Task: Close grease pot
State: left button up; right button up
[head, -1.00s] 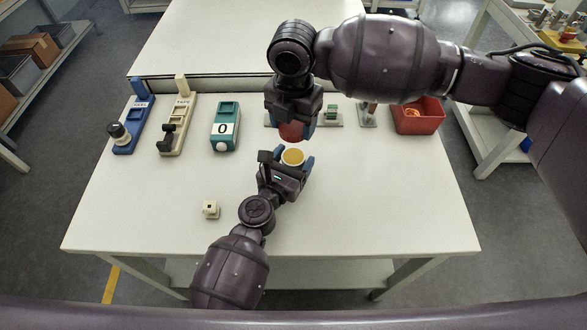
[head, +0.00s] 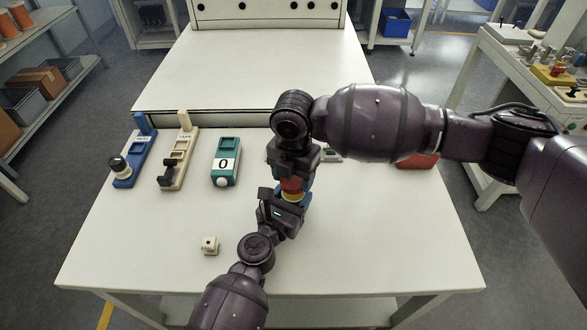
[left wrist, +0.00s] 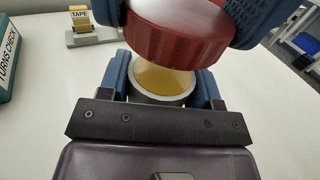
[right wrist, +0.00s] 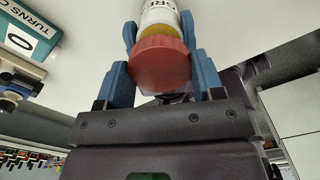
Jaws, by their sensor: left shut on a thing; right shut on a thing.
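The grease pot is a small pale cup with yellow grease inside. It shows in the left wrist view (left wrist: 160,97), gripped upright between the blue fingers of my left gripper (left wrist: 162,88). In the head view my left gripper (head: 291,202) is above the table's middle. The red ridged lid (left wrist: 178,38) is held by my right gripper (head: 292,180), right over the pot. In the right wrist view the lid (right wrist: 160,65) sits between the blue fingers, with a yellow band and the lettered pot (right wrist: 160,14) beyond it. Grease still shows under the lid, which looks slightly tilted; contact is unclear.
Left on the table (head: 130,262) stand a blue holder (head: 137,148), a cream holder (head: 180,150) and a teal counter (head: 226,148) showing 0. A red bin (head: 418,161) is partly hidden behind my right arm.

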aim_at(295, 200)
jog(key=shift+f, duration=0.1)
dwell(0.4)
jog(key=shift+f, duration=0.75)
jog(key=shift+f, duration=0.5)
jog(key=shift+s+d+f, duration=0.1)
jog(key=shift+f, duration=0.45)
jog(key=shift+c, duration=0.4)
jog(key=shift+r, duration=0.1)
jog(key=shift+r, duration=0.3)
jog(key=shift+r, duration=0.5)
dwell(0.8)
jog(key=shift+f, duration=0.4)
dwell(0.4)
